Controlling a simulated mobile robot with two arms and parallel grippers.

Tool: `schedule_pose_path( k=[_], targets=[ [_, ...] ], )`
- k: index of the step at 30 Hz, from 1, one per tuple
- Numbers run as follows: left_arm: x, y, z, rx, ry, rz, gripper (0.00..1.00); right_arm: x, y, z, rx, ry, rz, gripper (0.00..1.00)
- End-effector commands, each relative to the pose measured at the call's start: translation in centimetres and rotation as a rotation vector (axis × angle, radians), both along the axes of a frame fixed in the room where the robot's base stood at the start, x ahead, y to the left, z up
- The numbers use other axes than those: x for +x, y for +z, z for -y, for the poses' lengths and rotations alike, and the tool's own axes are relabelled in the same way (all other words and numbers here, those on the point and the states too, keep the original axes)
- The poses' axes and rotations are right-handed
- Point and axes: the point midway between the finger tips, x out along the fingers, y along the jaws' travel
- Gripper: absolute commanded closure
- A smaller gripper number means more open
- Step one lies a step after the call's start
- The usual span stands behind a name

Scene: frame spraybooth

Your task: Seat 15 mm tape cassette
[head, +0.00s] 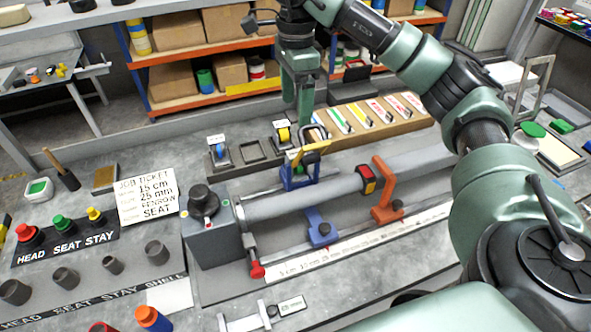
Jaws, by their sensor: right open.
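My right gripper (304,115) hangs down behind the yellow-tape cassette, close to the rack of coloured strips, and is open with nothing seen between its fingers. A cassette with blue tape (218,151) stands in a dark holder at the left, and a cassette with yellow tape (283,133) stands in another. A dark square holder (254,151) between them is empty. Cassette widths cannot be read. My left gripper is out of view.
A job ticket (148,196) reads 15 cm, 25 mm and SEAT. An orange bracket (384,190) and a second blue bracket (319,228) stand along the rail. A rack of coloured strips (372,117) lies behind. Coloured knobs (62,225) stand at left.

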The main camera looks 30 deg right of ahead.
Motion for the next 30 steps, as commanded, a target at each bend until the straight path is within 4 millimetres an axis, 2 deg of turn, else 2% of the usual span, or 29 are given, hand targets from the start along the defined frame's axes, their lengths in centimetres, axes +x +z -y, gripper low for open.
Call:
schedule_pose_path(
  k=[4, 12, 23, 30],
  targets=[
    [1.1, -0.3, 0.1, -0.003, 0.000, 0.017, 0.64, -0.1, -2.4, -0.1, 0.001, 0.002, -0.005, 0.20],
    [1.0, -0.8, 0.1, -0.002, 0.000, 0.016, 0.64, -0.1, -7.5, -0.1, 0.002, 0.002, -0.006, 0.20],
    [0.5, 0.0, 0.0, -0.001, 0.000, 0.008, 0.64, -0.1, -10.7, 0.0, 0.001, 0.000, -0.003, 0.20],
    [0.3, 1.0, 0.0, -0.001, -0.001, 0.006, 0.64, -0.1, -14.1, 0.0, 0.001, 0.001, -0.004, 0.20]
  ],
)
